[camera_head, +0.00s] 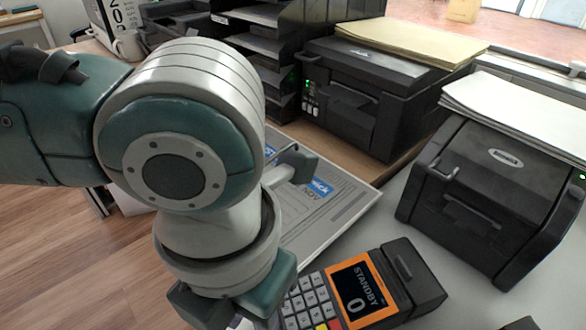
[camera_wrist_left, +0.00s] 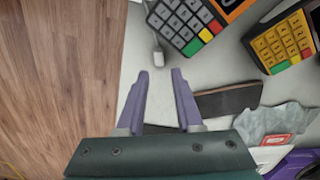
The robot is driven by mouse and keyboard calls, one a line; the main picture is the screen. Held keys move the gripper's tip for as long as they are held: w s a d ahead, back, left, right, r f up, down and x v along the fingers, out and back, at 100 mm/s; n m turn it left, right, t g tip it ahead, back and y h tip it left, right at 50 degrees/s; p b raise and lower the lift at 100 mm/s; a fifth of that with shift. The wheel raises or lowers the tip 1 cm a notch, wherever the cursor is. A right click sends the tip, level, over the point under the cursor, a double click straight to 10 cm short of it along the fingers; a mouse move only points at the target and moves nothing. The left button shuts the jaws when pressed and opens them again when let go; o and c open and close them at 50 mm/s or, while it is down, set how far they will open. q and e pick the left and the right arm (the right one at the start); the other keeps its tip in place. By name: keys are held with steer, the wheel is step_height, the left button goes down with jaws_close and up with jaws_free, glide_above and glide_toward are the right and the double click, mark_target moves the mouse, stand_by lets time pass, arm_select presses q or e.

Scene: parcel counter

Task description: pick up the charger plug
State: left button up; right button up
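A small pale grey-white plug with a cable (camera_wrist_left: 158,57), which looks like the charger plug, lies on the light counter at the top middle of the left wrist view. It is beside the lower left corner of a keypad terminal. My left gripper (camera_wrist_left: 159,75) is open, with its two purple fingers apart. The plug is just beyond the fingertips, roughly in line with the gap, and nothing is held. In the head view my left arm reaches down to the bottom edge, where its fingers and the plug are hidden.
The terminal reading STANDBY 0 (camera_head: 353,286) stands at the front. Two black printers (camera_head: 388,90) (camera_head: 492,195) stand behind. In the left wrist view, a second yellow-keyed terminal (camera_wrist_left: 284,40), a dark flat bar (camera_wrist_left: 228,100) and a crumpled clear bag (camera_wrist_left: 272,122) lie right. The counter edge is left.

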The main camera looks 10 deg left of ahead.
arm_select(q)
step_height(320, 180, down, 6)
steer(key=shift+w+r+b, duration=0.15)
steer(key=shift+r+b, duration=0.05)
steer(key=shift+b, duration=0.6)
arm_select(e)
steer(key=shift+f, duration=0.95)
steer(key=shift+w+d, duration=0.1)
arm_select(q)
jaws_close()
arm_select(e)
steer(key=shift+d, duration=0.1)
